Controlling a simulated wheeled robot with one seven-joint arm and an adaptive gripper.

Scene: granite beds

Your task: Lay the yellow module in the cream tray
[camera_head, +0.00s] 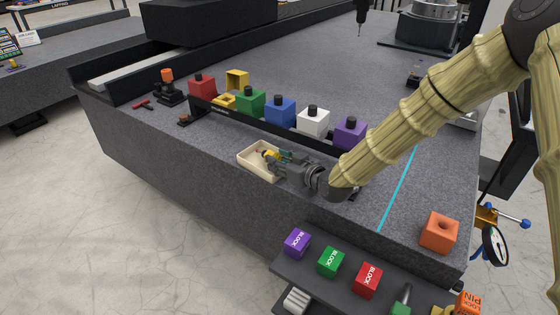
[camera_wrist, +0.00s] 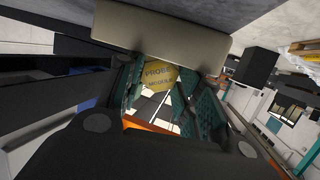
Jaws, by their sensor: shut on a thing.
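The cream tray (camera_head: 256,174) sits on the granite bed near its front edge; in the wrist view its pale side (camera_wrist: 160,28) fills the top middle. My gripper (camera_head: 270,155) reaches in from the right, over the tray's opening. It is shut on the yellow module (camera_head: 267,153), of which only a small part shows in the head view, with a reddish tip. In the wrist view the module (camera_wrist: 160,76) shows lettering between the teal finger pads. I cannot tell whether the module touches the tray floor. The gripper hides the tray's right part.
An orange block (camera_head: 439,232) stands at the front right. A lower shelf holds lettered blocks (camera_head: 331,262). Bare granite lies left of the tray.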

